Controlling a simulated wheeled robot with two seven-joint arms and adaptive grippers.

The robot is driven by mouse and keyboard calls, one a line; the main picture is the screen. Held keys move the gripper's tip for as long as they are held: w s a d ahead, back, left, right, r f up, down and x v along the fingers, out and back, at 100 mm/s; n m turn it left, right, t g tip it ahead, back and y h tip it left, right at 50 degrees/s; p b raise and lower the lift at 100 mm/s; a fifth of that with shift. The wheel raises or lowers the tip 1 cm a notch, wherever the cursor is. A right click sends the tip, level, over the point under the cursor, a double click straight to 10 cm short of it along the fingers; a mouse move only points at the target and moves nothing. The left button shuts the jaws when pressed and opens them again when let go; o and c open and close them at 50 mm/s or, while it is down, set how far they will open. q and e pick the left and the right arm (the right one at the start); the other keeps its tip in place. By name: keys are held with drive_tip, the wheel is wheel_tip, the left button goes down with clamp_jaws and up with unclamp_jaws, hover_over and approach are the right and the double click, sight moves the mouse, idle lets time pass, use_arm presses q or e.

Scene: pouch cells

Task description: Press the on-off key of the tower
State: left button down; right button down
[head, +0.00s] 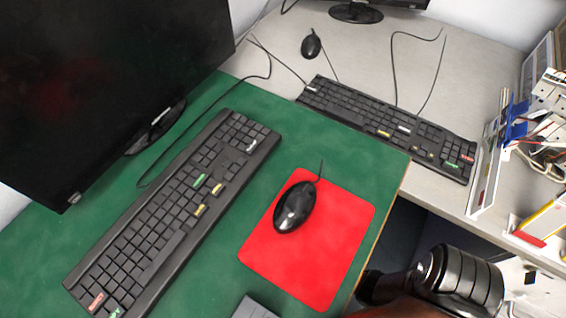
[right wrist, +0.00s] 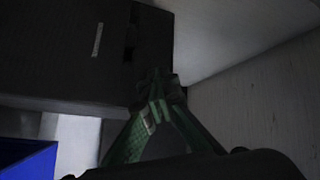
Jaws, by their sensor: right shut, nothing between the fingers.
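A dark box that looks like the tower (right wrist: 60,55) fills the upper left of the right wrist view, with a small pale strip on its side. A darker narrow face (right wrist: 152,38) is at its right end. My right gripper (right wrist: 158,88) is shut and empty, its greenish fingertips together in front of the lower part of that dark face. I cannot tell whether they touch it. The on-off key cannot be made out; the view is dim and the fingertips may cover it. The tower is not seen in the head view. My left gripper is in neither view.
A pale wall or panel (right wrist: 260,110) is close on the right in the wrist view, and a blue thing (right wrist: 25,160) is at lower left. The head view shows a monitor (head: 110,80), keyboard (head: 175,215) and mouse (head: 295,207) on a red mat (head: 325,265).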

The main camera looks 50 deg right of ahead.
drive_tip(key=shift+s+a, duration=0.15)
drive_tip(key=shift+a, duration=2.35)
